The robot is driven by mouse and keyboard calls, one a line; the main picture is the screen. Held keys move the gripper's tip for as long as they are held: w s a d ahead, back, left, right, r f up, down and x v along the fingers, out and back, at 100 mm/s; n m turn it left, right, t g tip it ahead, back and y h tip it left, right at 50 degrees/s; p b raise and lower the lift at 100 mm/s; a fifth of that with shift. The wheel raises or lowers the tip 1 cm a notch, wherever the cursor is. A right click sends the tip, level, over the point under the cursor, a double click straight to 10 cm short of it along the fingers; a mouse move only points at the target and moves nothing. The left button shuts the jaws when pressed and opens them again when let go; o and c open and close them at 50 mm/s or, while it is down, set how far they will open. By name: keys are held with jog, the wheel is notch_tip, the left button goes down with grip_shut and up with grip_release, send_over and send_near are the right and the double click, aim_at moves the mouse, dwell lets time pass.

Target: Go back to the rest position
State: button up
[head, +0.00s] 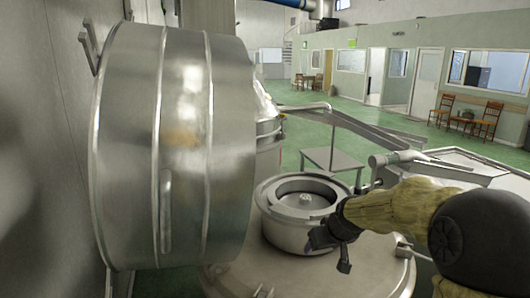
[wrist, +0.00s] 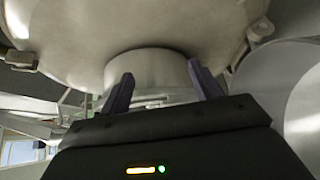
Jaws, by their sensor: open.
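My gripper (head: 338,243) is at the lower middle of the head view, at the end of my arm coming in from the right. It is in front of a round metal bowl-like vessel (head: 282,233) with a ring-shaped top, which stands on a wide round metal lid. In the wrist view my gripper (wrist: 163,85) shows two dark fingers spread apart. Nothing is between them but a view of a metal cylinder (wrist: 155,68) beyond. I cannot tell how close the fingers are to it.
A large steel drum (head: 180,150) fills the left of the head view, close by. A small metal table (head: 332,160) stands behind the vessel. A metal trough (head: 365,128) runs to the right. Green floor (head: 385,120) lies open toward the chairs (head: 487,120) at the far wall.

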jog(key=s+f+m+g+h+b, duration=0.1)
jog(key=s+f, duration=0.4)
jog(key=s, duration=0.7)
jog(key=s+f+m+g, duration=0.2)
jog(key=s+f, duration=0.3)
jog(key=s, duration=0.6)
jog(key=shift+s+f+g+h+b, duration=0.35)
jog(key=shift+f+g+h, duration=0.05)
